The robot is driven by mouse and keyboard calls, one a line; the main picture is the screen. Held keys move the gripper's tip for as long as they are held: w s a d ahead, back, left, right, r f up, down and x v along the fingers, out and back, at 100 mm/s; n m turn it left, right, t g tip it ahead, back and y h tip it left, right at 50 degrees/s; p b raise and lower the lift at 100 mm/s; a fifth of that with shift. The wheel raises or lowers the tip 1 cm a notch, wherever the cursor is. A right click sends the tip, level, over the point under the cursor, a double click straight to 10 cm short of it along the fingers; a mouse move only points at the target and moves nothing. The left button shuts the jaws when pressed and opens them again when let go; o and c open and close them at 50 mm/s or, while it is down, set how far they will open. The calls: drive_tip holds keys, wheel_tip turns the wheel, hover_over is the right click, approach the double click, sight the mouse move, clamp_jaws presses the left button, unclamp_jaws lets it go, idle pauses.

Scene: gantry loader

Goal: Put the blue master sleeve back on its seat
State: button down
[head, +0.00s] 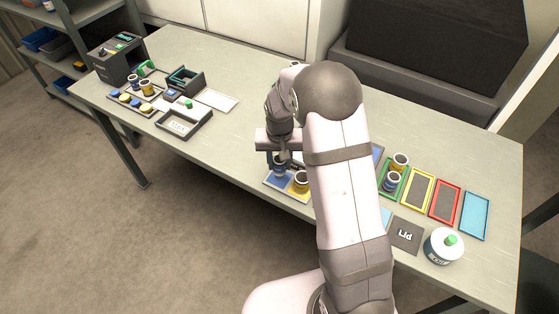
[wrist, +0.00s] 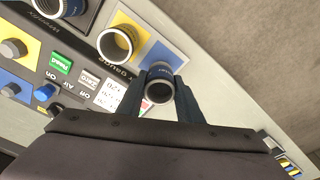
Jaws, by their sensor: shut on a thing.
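My gripper (wrist: 161,76) is shut on the blue master sleeve (wrist: 160,92), a short dark-and-blue ring with a pale rim and an open bore. In the head view, my gripper (head: 281,157) points down with the blue sleeve (head: 279,171) between its fingers. The blue seat (wrist: 168,53) is a blue square on the gauge panel, partly hidden by the sleeve and fingers. The sleeve is over or beside its edge; I cannot tell whether it touches. A yellow sleeve (wrist: 114,44) stands on the yellow square next to it, and also shows in the head view (head: 301,182).
In the wrist view, a green button (wrist: 61,63) and several knobs sit on the panel. In the head view, coloured frames (head: 445,203), further sleeves (head: 400,161) and a white canister (head: 443,247) lie to the right. A parts tray (head: 184,125) stands left; bare table lies between.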

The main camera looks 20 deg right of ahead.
drive_tip(key=shift+f+b, duration=0.8)
drive_tip(key=shift+f, duration=0.7)
drive_tip(key=shift+f, duration=0.2)
drive_tip(key=c, duration=0.8)
unclamp_jaws()
drive_tip(key=shift+c, duration=0.2)
drive_tip(key=shift+r, duration=0.1)
wheel_tip(320, 180, up, 9)
drive_tip(key=p, duration=0.6)
drive_tip(key=shift+p, duration=0.4)
idle(0.5)
